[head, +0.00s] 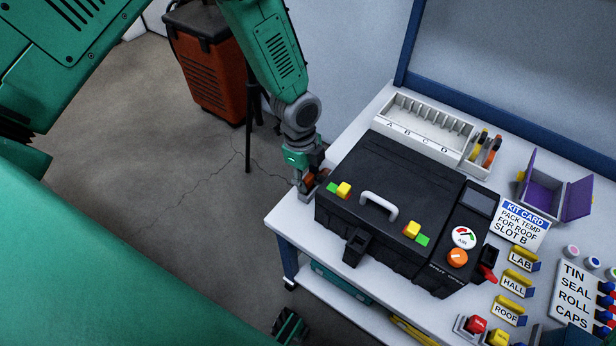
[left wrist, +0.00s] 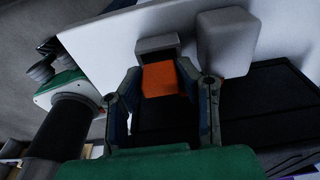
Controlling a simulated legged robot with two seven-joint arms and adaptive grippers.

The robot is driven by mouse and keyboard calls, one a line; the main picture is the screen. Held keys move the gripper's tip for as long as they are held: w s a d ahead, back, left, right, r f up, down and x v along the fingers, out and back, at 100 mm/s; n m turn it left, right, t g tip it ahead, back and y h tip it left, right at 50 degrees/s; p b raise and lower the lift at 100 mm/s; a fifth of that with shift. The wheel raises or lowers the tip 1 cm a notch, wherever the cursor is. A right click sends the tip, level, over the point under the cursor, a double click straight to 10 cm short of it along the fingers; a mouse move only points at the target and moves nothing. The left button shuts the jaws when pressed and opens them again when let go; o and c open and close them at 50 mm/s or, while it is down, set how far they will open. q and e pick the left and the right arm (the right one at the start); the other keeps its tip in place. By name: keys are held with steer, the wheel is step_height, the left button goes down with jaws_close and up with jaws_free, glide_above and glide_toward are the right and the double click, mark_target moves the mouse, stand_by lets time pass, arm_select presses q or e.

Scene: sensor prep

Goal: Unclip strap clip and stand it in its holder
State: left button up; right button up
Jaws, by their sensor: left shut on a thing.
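My left gripper (head: 309,188) is low at the left end of the black case (head: 385,185), over the table's left edge. In the left wrist view my left gripper (left wrist: 160,98) is shut on an orange piece (left wrist: 160,78), which seems to be the strap clip. A grey bracket (left wrist: 157,45) is right behind that piece; I cannot tell whether they are joined. An empty black socket (head: 355,246) is on the case's front. I cannot tell which part is the clip's holder. A dark and green part (head: 290,328) at the bottom edge seems to be my right gripper, its fingers unclear.
The case has a grey handle (head: 379,206) and an orange knob (head: 457,258). A white slotted rack (head: 415,133) stands behind it. A purple open box (head: 541,190), a kit card (head: 523,223) and labelled blocks crowd the right. The table's left front corner (head: 285,219) is bare.

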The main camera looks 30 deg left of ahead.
arm_select(q)
steer(key=shift+f, duration=0.35)
stand_by(0.7)
steer(key=o, duration=1.2)
steer(key=shift+w+r, duration=0.1)
steer(key=shift+r, duration=0.05)
steer(key=shift+r+p, duration=3.25)
steer(key=shift+r, duration=0.2)
steer(key=shift+f, duration=0.1)
